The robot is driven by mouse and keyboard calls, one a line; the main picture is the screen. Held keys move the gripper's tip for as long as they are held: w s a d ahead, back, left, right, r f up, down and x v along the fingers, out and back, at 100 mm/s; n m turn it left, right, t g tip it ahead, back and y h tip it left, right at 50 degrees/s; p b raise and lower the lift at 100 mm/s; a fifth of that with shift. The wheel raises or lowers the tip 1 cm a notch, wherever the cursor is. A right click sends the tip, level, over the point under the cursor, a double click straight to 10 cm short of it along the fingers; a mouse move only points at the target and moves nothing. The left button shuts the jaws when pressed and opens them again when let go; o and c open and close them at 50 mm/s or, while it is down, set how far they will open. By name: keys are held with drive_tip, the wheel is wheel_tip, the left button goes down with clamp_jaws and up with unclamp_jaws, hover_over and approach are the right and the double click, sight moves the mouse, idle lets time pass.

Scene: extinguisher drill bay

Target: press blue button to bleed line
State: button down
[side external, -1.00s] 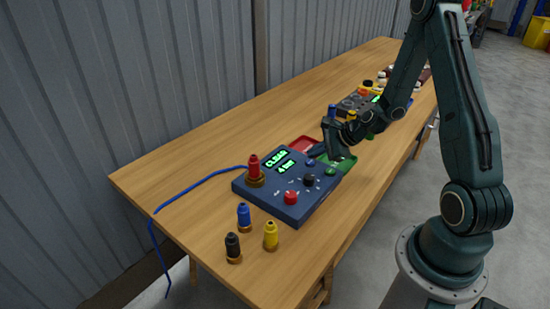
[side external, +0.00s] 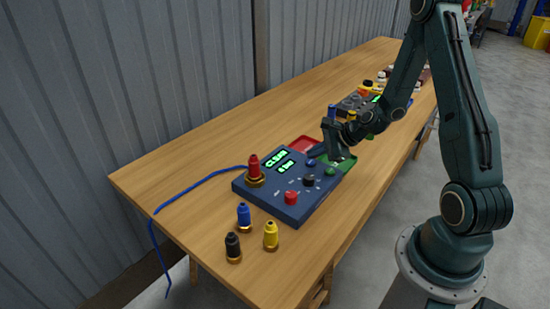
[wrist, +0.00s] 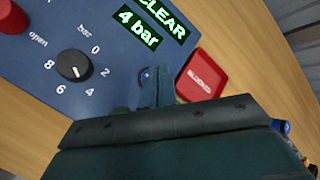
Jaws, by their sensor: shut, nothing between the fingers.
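The blue button (side external: 310,162) is on the far edge area of the dark blue control panel (side external: 252,190). In the wrist view the blue button (wrist: 146,75) is partly hidden by my fingertips. My gripper (side external: 318,152) is shut and empty, with its fingertips right by the button. I cannot tell whether they touch it. In the wrist view the fingertips of my gripper (wrist: 158,88) overlap the button. The panel display (wrist: 150,22) reads "CLEAR" and "4 bar" in green.
The panel also carries a red button (side external: 291,197), a black dial (side external: 309,180), a green button (side external: 331,171) and a red fitting (side external: 254,168) with a blue hose. Red (side external: 303,144) and green trays lie behind. Loose blue, black and yellow fittings stand in front.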

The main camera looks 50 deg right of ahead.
sight(314, 163)
drive_tip(key=shift+f, duration=0.8)
idle(0.9)
drive_tip(key=shift+r, duration=0.9)
drive_tip(key=shift+r, duration=0.1)
drive_tip(key=shift+r, duration=2.4)
